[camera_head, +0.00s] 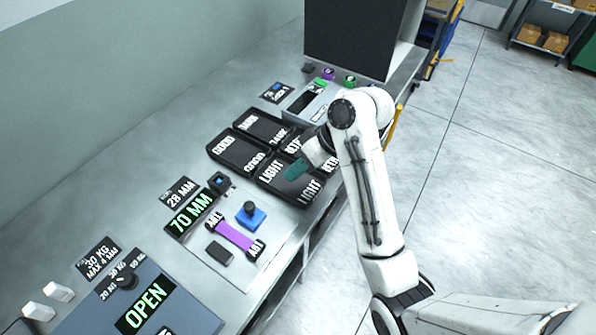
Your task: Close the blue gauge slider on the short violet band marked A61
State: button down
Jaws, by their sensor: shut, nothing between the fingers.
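The short violet band (235,236) lies on a pale plate, held at both ends by dark end pieces; the near one (257,248) reads A61. The blue gauge slider (258,220), with a dark knob on top, sits beside the band on its upper-right side, with a small gap visible. A dark block (219,253) lies on the band's other side. A display (193,214) reads 70 MM. My gripper (304,165) is over the black LIGHT trays, well up and right of the slider. It is shut; its fingertips are hard to make out.
Black trays (237,152) stand behind the gauge. A teal piece (296,169) shows at the LIGHT tray by my gripper. A press-like box (192,312) with an OPEN display is at the front left. A small sign (181,192) reads 28 MM. The space above the gauge is clear.

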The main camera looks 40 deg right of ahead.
aim_at(268, 212)
jog(key=x, duration=0.6)
jog(key=shift+a+f+p, duration=0.3)
jog(key=shift+a, duration=0.05)
jog(key=shift+s+a+r+p, duration=0.15)
jog(key=shift+a+p, duration=0.35)
jog(key=shift+a, duration=1.45)
